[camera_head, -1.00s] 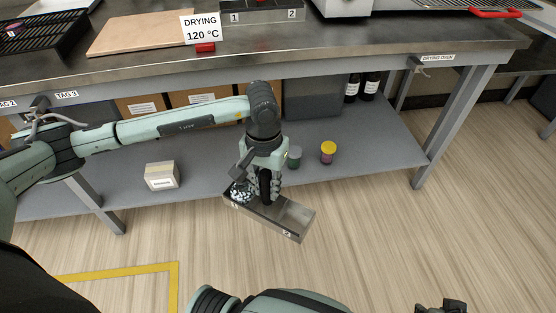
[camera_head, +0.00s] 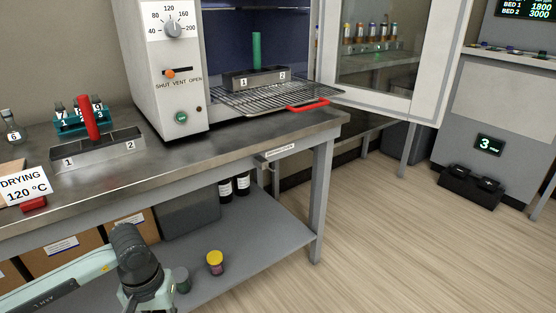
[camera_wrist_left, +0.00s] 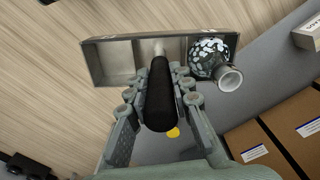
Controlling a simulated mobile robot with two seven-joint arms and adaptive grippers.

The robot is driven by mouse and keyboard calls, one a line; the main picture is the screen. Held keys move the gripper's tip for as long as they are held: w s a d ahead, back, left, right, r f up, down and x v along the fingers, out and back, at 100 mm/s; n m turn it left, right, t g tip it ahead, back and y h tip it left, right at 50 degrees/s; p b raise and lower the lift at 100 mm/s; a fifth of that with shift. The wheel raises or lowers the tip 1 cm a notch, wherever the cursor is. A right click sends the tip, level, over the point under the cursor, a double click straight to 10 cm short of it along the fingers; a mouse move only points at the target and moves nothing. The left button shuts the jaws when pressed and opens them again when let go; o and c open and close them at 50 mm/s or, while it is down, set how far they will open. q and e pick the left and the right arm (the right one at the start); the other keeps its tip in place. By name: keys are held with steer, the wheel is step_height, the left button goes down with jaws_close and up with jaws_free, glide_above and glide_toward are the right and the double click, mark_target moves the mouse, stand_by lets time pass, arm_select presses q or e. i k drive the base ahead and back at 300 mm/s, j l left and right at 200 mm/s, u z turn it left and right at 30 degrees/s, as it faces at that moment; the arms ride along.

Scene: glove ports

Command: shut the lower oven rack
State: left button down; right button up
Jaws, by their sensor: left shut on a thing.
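A wire oven rack (camera_head: 262,97) is pulled out of the white drying oven (camera_head: 165,75). Its red front handle (camera_head: 308,104) hangs past the oven front. A grey two-slot tray (camera_head: 258,78) with a green upright handle stands on the rack. No second rack is clear to see. My left gripper, below the bench at the bottom left of the head view, has its fingers cut off there. In the left wrist view my left gripper (camera_wrist_left: 160,88) is shut on the black handle (camera_wrist_left: 160,100) of another grey tray (camera_wrist_left: 113,62), which holds a speckled round flask (camera_wrist_left: 208,58). My right gripper is out of view.
The oven's glass door (camera_head: 385,60) stands open to the right. A tray with a red handle (camera_head: 90,118) stands on the bench left of the oven. A yellow-lidded jar (camera_head: 215,262) and dark bottles (camera_head: 242,184) stand on the lower shelf.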

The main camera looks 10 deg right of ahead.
mark_target(279, 92)
steer(key=i+l+u, duration=0.1)
steer(key=l, duration=0.4)
steer(key=i+l, duration=0.25)
steer(key=l, duration=0.25)
steer(key=i+l+u, duration=0.15)
steer(key=l, duration=0.35)
steer(key=i+l, duration=0.1)
steer(key=l, duration=0.45)
steer(key=i+l+u, duration=0.15)
steer(key=l, duration=0.4)
steer(key=i+l+u, duration=0.1)
steer(key=l, duration=0.4)
